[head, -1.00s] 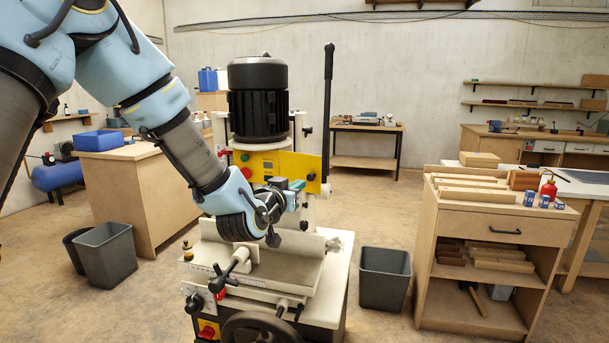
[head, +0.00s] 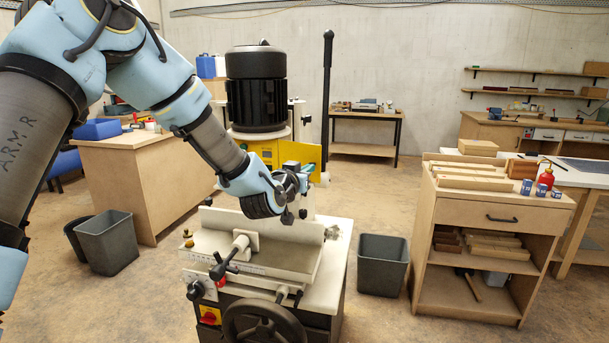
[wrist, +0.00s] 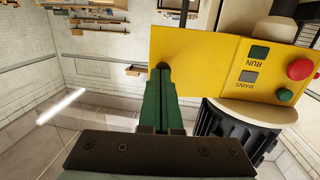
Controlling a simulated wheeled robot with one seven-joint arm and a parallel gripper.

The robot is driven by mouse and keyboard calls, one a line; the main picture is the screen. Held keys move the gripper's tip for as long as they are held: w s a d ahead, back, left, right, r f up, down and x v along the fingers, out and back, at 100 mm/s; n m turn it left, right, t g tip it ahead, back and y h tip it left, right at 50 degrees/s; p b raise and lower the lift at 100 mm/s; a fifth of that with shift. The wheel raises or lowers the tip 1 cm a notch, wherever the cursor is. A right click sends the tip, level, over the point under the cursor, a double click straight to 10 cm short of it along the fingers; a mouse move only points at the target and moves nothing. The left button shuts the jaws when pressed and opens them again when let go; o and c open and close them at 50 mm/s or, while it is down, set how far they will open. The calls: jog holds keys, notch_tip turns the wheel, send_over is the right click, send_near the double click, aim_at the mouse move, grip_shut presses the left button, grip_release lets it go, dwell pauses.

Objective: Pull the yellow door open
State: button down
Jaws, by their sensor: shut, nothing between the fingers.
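The yellow door (head: 307,152) is on the front of the machine, below its black motor, partly hidden by my arm. In the head view my gripper (head: 297,172) is in front of the door.
The machine's table (head: 315,258) with clamps and a handwheel is below my gripper. A grey bin (head: 382,265) stands right of it, another (head: 108,247) left. A wooden cabinet (head: 490,230) stands further right. Floor between is clear.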

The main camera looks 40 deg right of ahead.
aim_at(320, 164)
jog(key=shift+s+d+f+b, duration=0.1)
jog(key=shift+d+f+b, duration=0.1)
jog(key=shift+d+b, duration=0.35)
jog(key=shift+d+f+b, duration=0.15)
jog(key=shift+d+b, duration=0.2)
jog(key=shift+b, duration=0.25)
jog(key=shift+d+r+b, duration=0.3)
jog(key=shift+d+b, duration=0.45)
jog(key=shift+d, duration=0.05)
jog(key=shift+a, duration=0.1)
